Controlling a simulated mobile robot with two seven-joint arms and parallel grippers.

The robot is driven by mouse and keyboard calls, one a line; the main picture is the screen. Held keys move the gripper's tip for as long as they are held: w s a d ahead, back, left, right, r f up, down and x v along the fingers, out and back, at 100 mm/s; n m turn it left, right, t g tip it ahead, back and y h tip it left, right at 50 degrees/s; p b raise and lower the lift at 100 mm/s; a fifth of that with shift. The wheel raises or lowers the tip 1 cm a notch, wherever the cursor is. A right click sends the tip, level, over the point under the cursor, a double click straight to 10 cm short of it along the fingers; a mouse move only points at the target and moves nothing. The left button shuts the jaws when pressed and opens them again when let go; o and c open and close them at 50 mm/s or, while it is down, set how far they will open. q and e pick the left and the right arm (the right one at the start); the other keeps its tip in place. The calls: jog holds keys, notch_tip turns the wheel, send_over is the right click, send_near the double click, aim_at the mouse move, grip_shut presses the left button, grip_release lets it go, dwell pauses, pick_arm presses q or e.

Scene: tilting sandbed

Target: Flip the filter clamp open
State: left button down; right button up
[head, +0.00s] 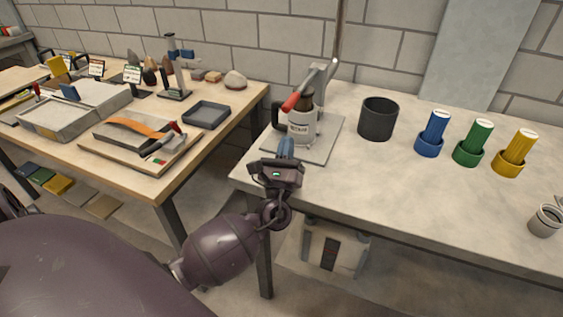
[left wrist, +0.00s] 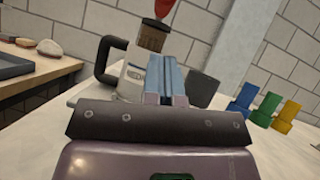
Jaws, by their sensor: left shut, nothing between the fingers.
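The filter clamp has a red handle (head: 291,101) and a grey upright bracket (head: 318,82). The handle slopes down to the left above a white labelled canister (head: 301,122) with a dark side handle, on a grey base plate (head: 327,140). My left gripper (head: 286,148) is shut and empty, its blue fingers in front of the canister. In the left wrist view the shut fingers (left wrist: 172,82) cover part of the canister (left wrist: 134,77). The red handle (left wrist: 164,8) shows there at the top edge, above the fingers. I cannot tell whether the fingers touch the canister. My right gripper is not in view.
A dark cup (head: 378,119) stands right of the clamp plate. Blue (head: 431,134), green (head: 473,143) and yellow (head: 514,153) cylinders stand farther right, with a grey metal cup (head: 545,221) at the right edge. The table front is clear. A wooden table (head: 190,155) with trays stands left across a gap.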

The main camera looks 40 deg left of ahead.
pick_arm(q)
jog(key=r, duration=0.1)
jog(key=w+a+r+p, duration=0.1)
jog(key=r, duration=0.2)
jog(key=shift+w+a+r+p, duration=0.25)
jog(key=shift+w+r+p, duration=0.05)
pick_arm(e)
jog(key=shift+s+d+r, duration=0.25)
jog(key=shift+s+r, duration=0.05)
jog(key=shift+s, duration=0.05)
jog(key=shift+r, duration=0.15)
